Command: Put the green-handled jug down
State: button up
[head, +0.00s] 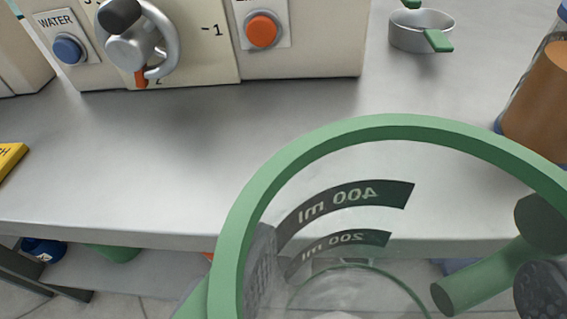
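The green-handled jug (232,245) fills the lower right of the head view, very close to the camera. It is clear, with a thick green rim and dark bands reading 200 ml and 400 ml in mirrored print. Its glass base shows low in the picture, in front of the bench edge. My gripper (400,280) has grey textured pads at the jug's left and right sides and appears shut on it. The jug is held up, with the bench's front edge showing through it. The rest of my gripper is out of frame or hidden.
The grey bench (150,165) is clear in the middle and left. A machine (200,45) with a dial, a blue WATER button (68,48) and an orange button (262,30) stands behind. A small metal cup (415,32) and a brown-filled container (540,95) stand right.

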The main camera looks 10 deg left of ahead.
jog(key=shift+a+f, duration=0.15)
jog(key=shift+a, duration=0.25)
jog(key=shift+w, duration=0.35)
jog(key=w+d, duration=0.1)
jog(key=w, duration=0.4)
jog(key=w+d+f+b, duration=0.1)
jog(key=w, duration=0.5)
jog(key=w+d, duration=0.1)
jog(key=w, duration=0.5)
jog(key=shift+f+b, duration=0.35)
jog(key=shift+b, duration=0.05)
jog(key=shift+r, duration=0.1)
jog(key=o, duration=1)
